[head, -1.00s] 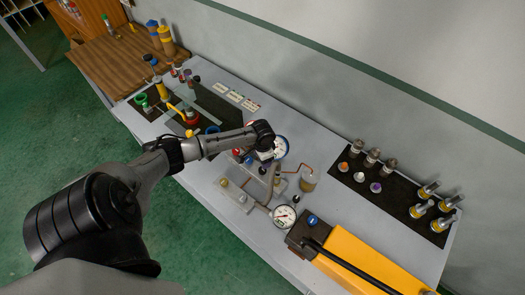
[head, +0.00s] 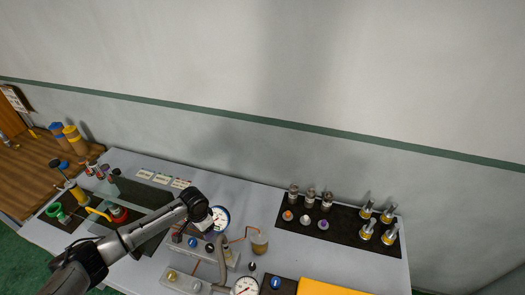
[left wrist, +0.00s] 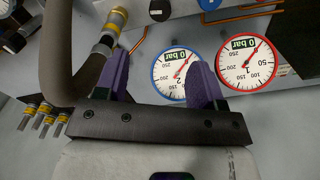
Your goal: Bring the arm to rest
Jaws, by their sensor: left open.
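My left arm comes in from the lower left in the head view. Its gripper (head: 205,222) is over the pipe-and-gauge assembly on the grey bench (head: 342,270). In the left wrist view the two purple fingers (left wrist: 160,76) stand wide apart with nothing held between them. A blue-rimmed gauge (left wrist: 172,72) shows behind and between the fingers. A red-rimmed gauge (left wrist: 247,62) is just right of the right finger. Whether the fingers touch anything is hard to tell. My right gripper is not in view.
A thick grey hose (left wrist: 62,55) with a brass fitting lies left of the fingers. A dark mat (head: 345,221) with several fittings is at the back right. A yellow-bodied unit (head: 335,287) is at the front. A wooden table (head: 30,170) stands left. The wall closes the back.

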